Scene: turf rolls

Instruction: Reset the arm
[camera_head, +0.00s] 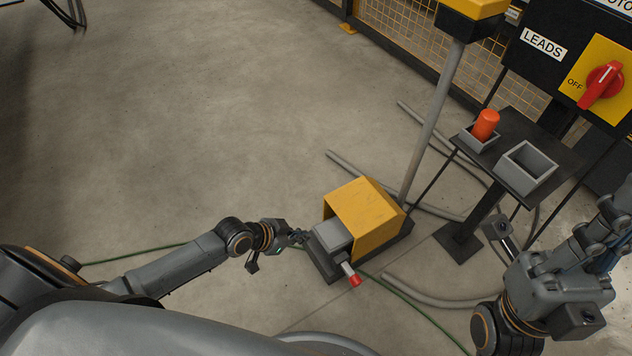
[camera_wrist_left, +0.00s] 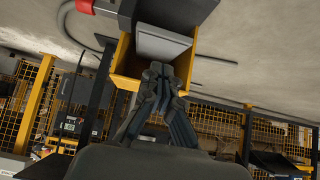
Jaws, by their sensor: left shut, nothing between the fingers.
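My left gripper (camera_head: 298,236) reaches in from the left in the head view, with its fingertips beside the grey block of a yellow-hooded floor unit (camera_head: 368,212). In the left wrist view its fingers (camera_wrist_left: 160,75) are closed together and empty, in front of the unit's yellow housing (camera_wrist_left: 125,62) and grey plate (camera_wrist_left: 162,45). I cannot tell whether the tips touch the unit. A red-tipped lever (camera_head: 354,279) sticks out of the unit's near side.
A black stand (camera_head: 513,190) carries an orange cylinder (camera_head: 486,124) in one grey box and an empty grey box (camera_head: 527,170). Behind are a grey pole (camera_head: 432,120) and a panel with a red OFF switch (camera_head: 602,85). Hoses lie on the floor. The floor at left is open.

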